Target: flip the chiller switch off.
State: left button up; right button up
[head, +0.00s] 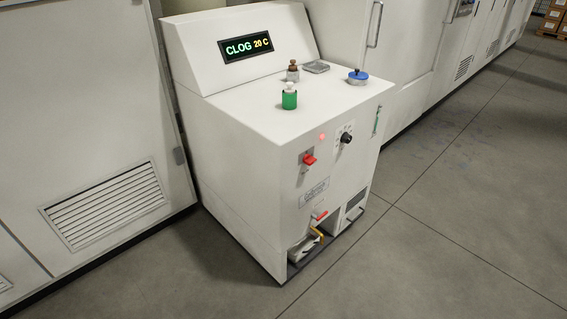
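The chiller (240,150) is a white cabinet standing on the floor in the middle of the head view. Its sloped panel has a display (247,46) reading "CLOG 20 C". On its front face is a red switch (309,159) on a small grey plate, with a lit red lamp (322,137) just above and to the right. I cannot tell the switch's position for certain. A black knob (346,138) with marks around it sits to the right of the switch. Neither of my grippers is in view.
On the chiller's top are a green bottle (289,97), a brown fitting (292,71), a grey plate (316,67) and a blue cap (358,76). A red-handled valve (319,215) sits low over an opening. Grey floor (440,220) is clear in front and right. White cabinets (80,110) stand behind.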

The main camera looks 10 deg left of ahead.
aim_at(308, 159)
jog(key=i+l+u, duration=0.1)
jog(key=l, duration=0.25)
jog(key=i+l+u, duration=0.1)
jog(key=i+l, duration=0.2)
jog(key=i+l+u, duration=0.1)
jog(key=l, duration=0.3)
jog(key=i+l+u, duration=0.1)
jog(key=i+l, duration=0.15)
jog(key=i+l+u, duration=0.1)
jog(key=l, duration=0.4)
jog(key=i+l+u, duration=0.1)
jog(key=l, duration=0.3)
jog(key=i+l+u, duration=0.1)
jog(key=l, duration=0.3)
jog(key=i+l+u, duration=0.15)
jog(key=l, duration=0.3)
jog(key=i, duration=0.05)
